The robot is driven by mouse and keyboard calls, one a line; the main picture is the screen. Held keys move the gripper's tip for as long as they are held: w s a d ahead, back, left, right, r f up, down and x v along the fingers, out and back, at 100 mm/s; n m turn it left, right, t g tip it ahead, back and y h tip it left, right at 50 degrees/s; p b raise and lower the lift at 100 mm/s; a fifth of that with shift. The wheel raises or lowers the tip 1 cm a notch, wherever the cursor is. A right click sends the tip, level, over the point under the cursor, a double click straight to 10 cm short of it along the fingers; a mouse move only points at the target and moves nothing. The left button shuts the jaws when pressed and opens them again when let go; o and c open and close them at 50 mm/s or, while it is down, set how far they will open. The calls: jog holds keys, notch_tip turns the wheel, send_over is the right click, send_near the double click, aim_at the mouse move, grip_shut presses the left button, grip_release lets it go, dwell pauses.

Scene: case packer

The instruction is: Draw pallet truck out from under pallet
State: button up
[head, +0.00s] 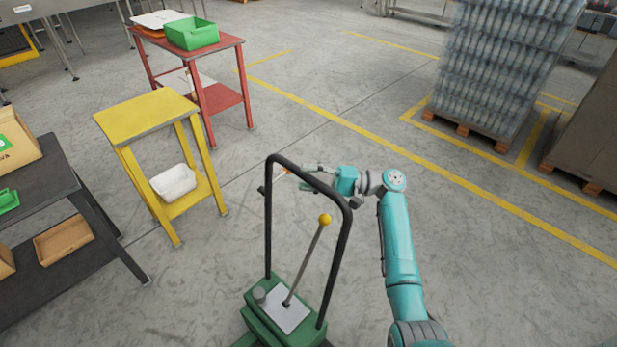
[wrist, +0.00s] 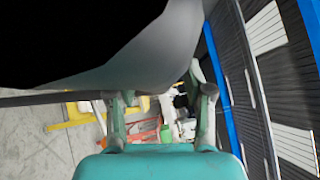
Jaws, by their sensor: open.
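The pallet truck (head: 284,315) appears to be the green-based machine at the bottom centre of the head view. It has a tall black hoop handle (head: 343,245) and a lever with a yellow knob (head: 324,219). Its forks are out of view, so I cannot tell what lies over them. My gripper (head: 281,174) is at the upper part of the hoop, seen partly through it. It also shows in the wrist view (wrist: 160,103), with its two fingers apart and nothing visibly held between them. A large dark shape fills the top of the wrist view; I cannot tell what it is.
A yellow stand (head: 150,113), a red stand (head: 215,43) and a dark table (head: 45,165) stand at left. A pallet (head: 470,131) bears wrapped bottles at upper right; a brown load (head: 590,135) stands beside it. Floor between is clear.

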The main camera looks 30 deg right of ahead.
jog(key=v, duration=1.1)
jog(key=shift+s+d, duration=0.25)
jog(key=shift+d, duration=0.1)
jog(key=shift+s, duration=0.1)
